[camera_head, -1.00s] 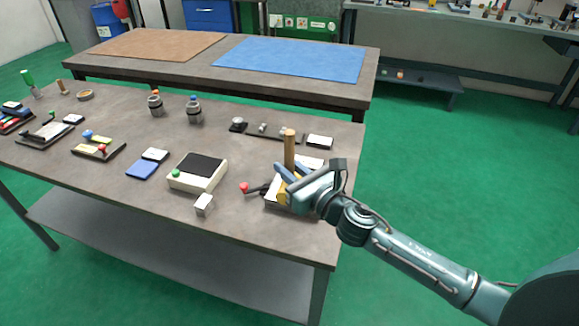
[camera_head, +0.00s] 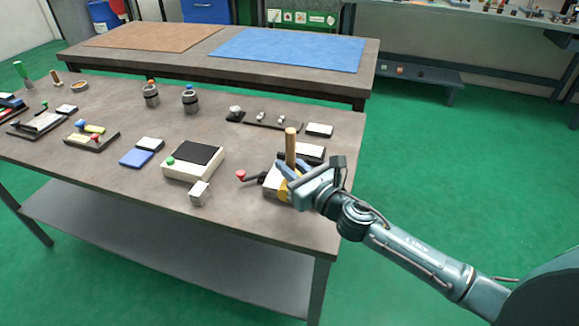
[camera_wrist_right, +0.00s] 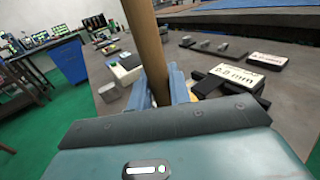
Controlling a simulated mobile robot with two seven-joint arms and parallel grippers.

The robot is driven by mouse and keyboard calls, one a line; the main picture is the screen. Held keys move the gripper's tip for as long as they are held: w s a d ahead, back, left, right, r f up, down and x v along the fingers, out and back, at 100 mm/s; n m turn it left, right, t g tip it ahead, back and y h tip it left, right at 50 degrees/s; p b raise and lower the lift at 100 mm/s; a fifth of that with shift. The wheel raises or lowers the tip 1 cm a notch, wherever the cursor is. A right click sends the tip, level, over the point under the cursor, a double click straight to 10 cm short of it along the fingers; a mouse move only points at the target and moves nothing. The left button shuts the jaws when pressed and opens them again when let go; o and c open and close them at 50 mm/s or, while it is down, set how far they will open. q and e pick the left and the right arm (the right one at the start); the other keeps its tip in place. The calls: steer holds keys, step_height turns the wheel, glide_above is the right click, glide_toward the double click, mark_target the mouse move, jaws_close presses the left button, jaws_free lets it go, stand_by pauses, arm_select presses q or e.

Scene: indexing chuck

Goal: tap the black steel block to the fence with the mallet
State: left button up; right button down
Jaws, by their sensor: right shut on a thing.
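My right gripper (camera_head: 287,178) is shut on the mallet's wooden handle (camera_head: 291,148), which stands upright. The handle also shows close up in the right wrist view (camera_wrist_right: 147,45), between the fingers (camera_wrist_right: 165,88). A yellow part (camera_head: 283,190), perhaps the mallet head, shows just below the fingers, at a pale fixture (camera_head: 271,182) near the bench's right end. A dark block-like piece (camera_wrist_right: 209,84) lies right of the fingers in the wrist view; I cannot tell if it is the black steel block. The gripper hides much of the fixture, and the fence cannot be made out. My left gripper is not in view.
A red-knobbed lever (camera_head: 241,175) sticks out left of the fixture. A small grey cube (camera_head: 200,193) and a cream box with a dark top (camera_head: 193,160) stand further left. A label plate (camera_wrist_right: 236,75) lies behind the gripper. The bench's right edge is close.

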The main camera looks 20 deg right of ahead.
steer(key=shift+w+f, duration=0.15)
steer(key=shift+f, duration=0.1)
steer(key=shift+w+d, duration=0.15)
steer(key=shift+w+d, duration=0.5)
steer(key=shift+w, duration=0.15)
stand_by(0.4)
steer(key=shift+s+a, duration=0.3)
steer(key=shift+s, duration=0.1)
steer(key=shift+s+a, duration=0.1)
